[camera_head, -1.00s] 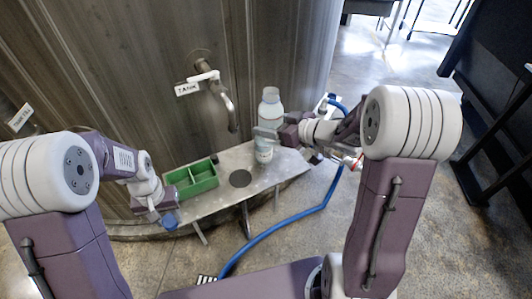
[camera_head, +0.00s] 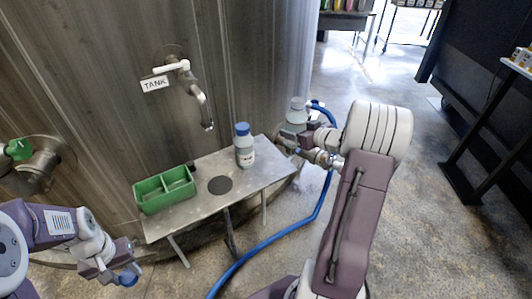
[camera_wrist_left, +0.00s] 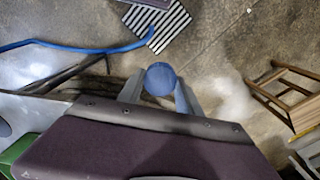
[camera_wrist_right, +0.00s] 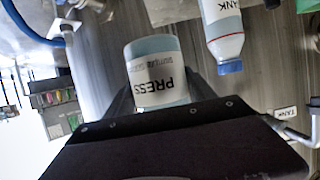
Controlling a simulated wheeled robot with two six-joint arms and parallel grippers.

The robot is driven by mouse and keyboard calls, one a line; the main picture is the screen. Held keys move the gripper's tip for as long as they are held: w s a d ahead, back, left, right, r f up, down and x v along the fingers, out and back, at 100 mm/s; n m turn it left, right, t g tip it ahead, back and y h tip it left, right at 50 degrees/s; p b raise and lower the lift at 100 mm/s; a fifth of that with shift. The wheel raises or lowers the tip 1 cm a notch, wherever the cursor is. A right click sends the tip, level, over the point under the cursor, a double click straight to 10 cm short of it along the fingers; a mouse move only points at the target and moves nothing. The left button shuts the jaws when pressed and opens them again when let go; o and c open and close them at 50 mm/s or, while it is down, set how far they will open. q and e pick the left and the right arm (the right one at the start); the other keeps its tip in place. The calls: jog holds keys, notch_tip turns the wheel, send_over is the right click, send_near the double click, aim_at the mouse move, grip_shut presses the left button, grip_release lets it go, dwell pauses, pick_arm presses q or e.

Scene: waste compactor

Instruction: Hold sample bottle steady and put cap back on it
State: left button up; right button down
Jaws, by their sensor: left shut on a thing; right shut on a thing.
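The sample bottle labelled PRESS (camera_wrist_right: 158,70) is clamped between the fingers of my right gripper (camera_wrist_right: 155,95). In the head view this clear bottle (camera_head: 296,112) is raised right of the shelf, beside the tank wall, and appears upright; no blue cap shows on it. My right gripper (camera_head: 287,141) is shut on it. My left gripper (camera_head: 125,276) is shut on a blue cap, low at the left and in front of the shelf. The left wrist view shows the cap (camera_wrist_left: 160,78) between the fingertips (camera_wrist_left: 159,94). Cap and bottle are far apart.
A metal shelf (camera_head: 194,217) holds a green divided tray (camera_head: 149,194) and a blue-capped bottle labelled TANK (camera_head: 244,152). A tap (camera_head: 199,95) juts from the tank above it. A blue hose (camera_head: 300,222) runs across the floor.

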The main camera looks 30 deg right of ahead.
jog(key=w+a+f+b, duration=0.1)
jog(key=w+f, duration=0.1)
jog(key=w, duration=0.1)
jog(key=w+a+f+b, duration=0.1)
jog(key=w+a+f, duration=0.1)
jog(key=w, duration=0.1)
jog(key=w+a+f+b, duration=0.2)
jog(key=w, duration=0.2)
jog(key=shift+w+a+f, duration=0.1)
jog(key=shift+f, duration=0.3)
notch_tip(320, 180, down, 4)
jog(key=b, duration=0.2)
jog(key=shift+f+b, duration=0.1)
jog(key=shift+b, duration=0.3)
